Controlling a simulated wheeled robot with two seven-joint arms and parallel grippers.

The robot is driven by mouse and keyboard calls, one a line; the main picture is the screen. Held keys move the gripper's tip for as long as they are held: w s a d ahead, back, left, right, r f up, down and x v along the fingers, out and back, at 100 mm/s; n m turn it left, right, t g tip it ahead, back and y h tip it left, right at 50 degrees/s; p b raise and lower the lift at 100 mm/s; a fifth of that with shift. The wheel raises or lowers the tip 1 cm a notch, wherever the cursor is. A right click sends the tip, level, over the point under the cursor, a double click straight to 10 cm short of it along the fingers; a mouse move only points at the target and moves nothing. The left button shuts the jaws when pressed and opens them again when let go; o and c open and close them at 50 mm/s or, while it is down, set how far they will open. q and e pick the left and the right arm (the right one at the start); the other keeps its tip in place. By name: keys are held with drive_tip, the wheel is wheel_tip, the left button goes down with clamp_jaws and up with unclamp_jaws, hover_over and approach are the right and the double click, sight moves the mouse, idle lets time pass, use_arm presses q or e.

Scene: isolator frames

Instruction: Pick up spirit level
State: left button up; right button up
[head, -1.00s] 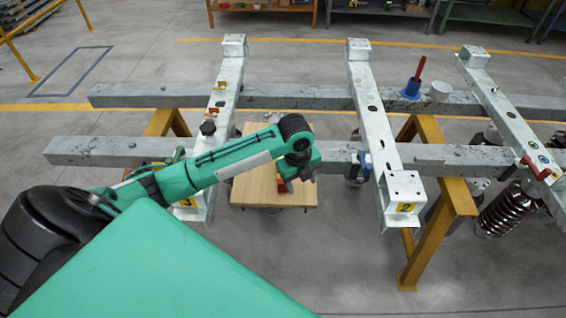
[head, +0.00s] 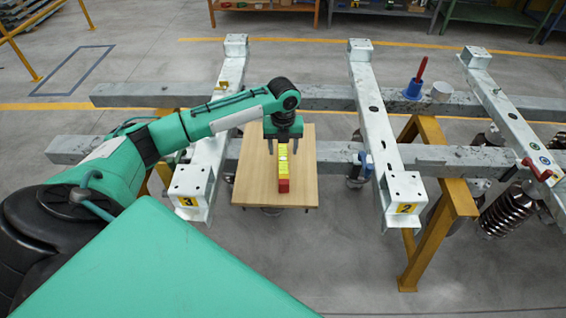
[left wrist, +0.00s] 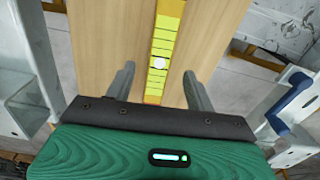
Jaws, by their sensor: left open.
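The spirit level (head: 283,168) is a short yellow bar with a red near end, lying lengthwise on the small wooden table (head: 255,180). My left gripper (head: 283,150) points down over its far part in the head view. In the left wrist view the level (left wrist: 163,50) runs between the two open fingers (left wrist: 158,85), with a gap on each side and a pale round spot between the fingertips. The fingers do not touch it. Whether they reach down to its height I cannot tell. My right gripper is not in view.
Grey steel beams with pale crossbars (head: 372,110) flank the wooden table on both sides. A yellow trestle (head: 440,195) stands at right. A blue cup with a red handle (head: 414,88) sits on the far beam. The tabletop around the level looks clear.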

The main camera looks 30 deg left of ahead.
sight(283, 158)
use_arm(q)
drive_tip(key=shift+f, duration=1.05)
wheel_tip(283, 158, down, 4)
drive_tip(key=shift+r+p, duration=0.15)
drive_tip(key=shift+p, duration=0.3)
drive_tip(key=shift+f, duration=0.4)
drive_tip(key=shift+c, duration=0.2)
drive_tip(key=shift+r, duration=0.1)
clamp_jaws()
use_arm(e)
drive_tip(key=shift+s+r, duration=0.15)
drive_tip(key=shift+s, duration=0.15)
use_arm(q)
drive_tip(key=shift+r, duration=0.1)
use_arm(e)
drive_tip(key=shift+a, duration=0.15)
